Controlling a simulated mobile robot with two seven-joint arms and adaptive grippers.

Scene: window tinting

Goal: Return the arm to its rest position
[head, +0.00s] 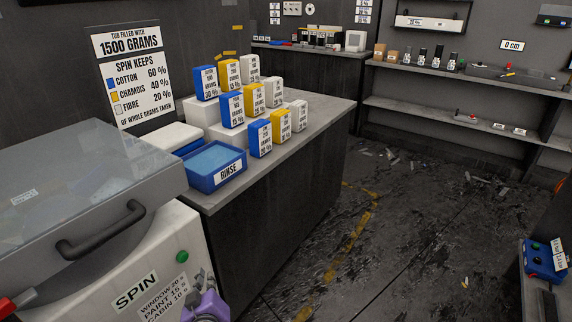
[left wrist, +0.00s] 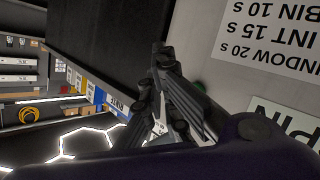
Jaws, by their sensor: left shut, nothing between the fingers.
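My left arm shows at the bottom of the head view as a purple and dark part (head: 206,306), in front of the white SPIN machine (head: 150,262). In the left wrist view my left gripper (left wrist: 160,62) is shut and empty, its dark fingers together. It is beside the machine's labelled front panel (left wrist: 270,60), apparently not touching it. The fingertips are not clear in the head view. My right gripper is in neither view.
The SPIN machine has a closed glassy lid with a dark handle (head: 110,232). A counter (head: 290,125) beside it holds a blue RINSE tray (head: 214,180) and several labelled blocks. Shelves (head: 450,108) line the back. The dark floor (head: 400,230) is open, with scattered scraps.

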